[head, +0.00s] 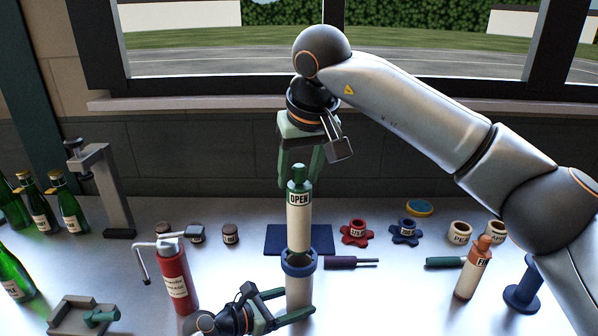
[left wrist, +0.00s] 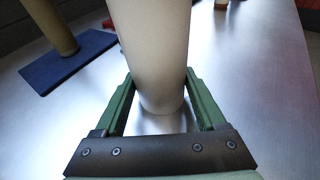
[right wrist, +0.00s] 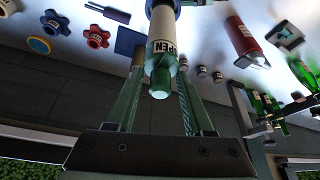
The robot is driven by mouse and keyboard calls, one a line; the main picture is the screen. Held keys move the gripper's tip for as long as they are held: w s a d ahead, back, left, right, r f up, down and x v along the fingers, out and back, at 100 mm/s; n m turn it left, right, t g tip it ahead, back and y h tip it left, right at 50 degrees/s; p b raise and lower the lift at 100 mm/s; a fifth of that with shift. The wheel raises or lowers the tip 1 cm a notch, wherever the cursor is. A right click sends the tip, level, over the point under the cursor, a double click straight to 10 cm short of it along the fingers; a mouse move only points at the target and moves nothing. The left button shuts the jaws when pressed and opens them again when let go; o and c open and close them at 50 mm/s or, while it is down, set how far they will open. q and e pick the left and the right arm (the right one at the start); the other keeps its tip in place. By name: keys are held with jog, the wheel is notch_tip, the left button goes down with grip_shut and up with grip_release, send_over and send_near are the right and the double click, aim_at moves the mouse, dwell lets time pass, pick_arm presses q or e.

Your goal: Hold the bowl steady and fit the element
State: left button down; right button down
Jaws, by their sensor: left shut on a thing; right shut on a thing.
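The bowl is a pale upright cylinder with a blue collar (head: 299,263), standing on the bench. My left gripper (head: 290,308) is shut around its lower body; the left wrist view shows the pale wall (left wrist: 160,60) between both green fingers (left wrist: 163,105). The element (head: 299,220) is a cream cylinder with a green top and an "OPEN" label, upright above the bowl in line with the collar. My right gripper (head: 300,172) comes down from above and is shut on its green top (right wrist: 160,82). Whether its lower end is inside the collar cannot be told.
A blue plate (head: 268,240) lies behind the bowl, with a tan post (left wrist: 52,25) on it. A red extinguisher-like canister (head: 175,275) stands left. Red (head: 357,232) and blue (head: 405,231) knobs, a purple-handled tool (head: 342,262) and an orange-topped bottle (head: 473,268) are right. Green bottles (head: 70,208) stand far left.

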aim_at(299, 243)
jog(key=shift+f, duration=7.75)
